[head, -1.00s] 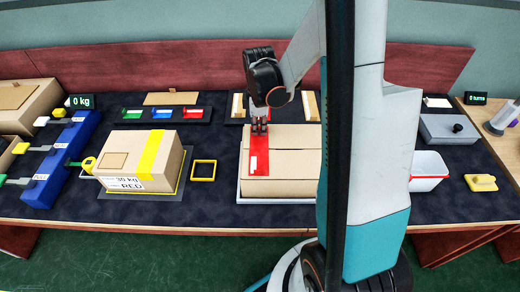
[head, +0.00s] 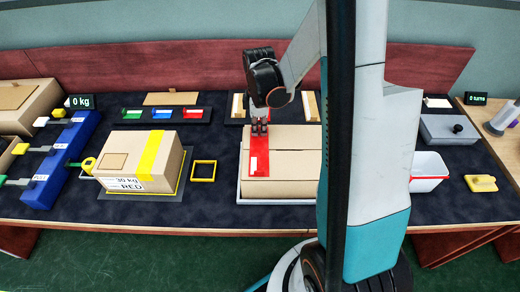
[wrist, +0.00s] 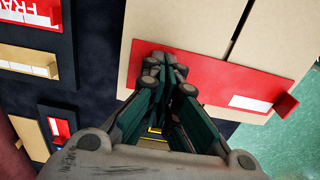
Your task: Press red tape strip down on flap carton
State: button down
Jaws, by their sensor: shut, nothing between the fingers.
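The flap carton (head: 290,172) sits on a white tray (head: 262,202) in the middle of the table; its top seam also shows in the wrist view (wrist: 195,25). The red tape strip (head: 262,160) lies across the carton's left part, with a white label near its front end. It also shows in the wrist view (wrist: 220,82), with its far-right end bent up. My gripper (head: 259,128) is shut and empty, pointing down at the strip's back end. In the wrist view its fingertips (wrist: 165,64) overlap the strip; whether they touch it I cannot tell.
A carton with yellow tape (head: 118,160) stands left on a dark plate, beside a yellow square frame (head: 203,171). A tray of coloured pieces (head: 162,116) lies behind. A white bin (head: 428,172) is at right. My arm hides the carton's right side.

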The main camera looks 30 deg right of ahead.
jog(key=shift+r+p, duration=0.3)
jog(key=shift+p, duration=0.3)
jog(key=shift+w+r+p, duration=0.1)
jog(key=shift+r+p, duration=1.3)
jog(key=shift+r, duration=0.75)
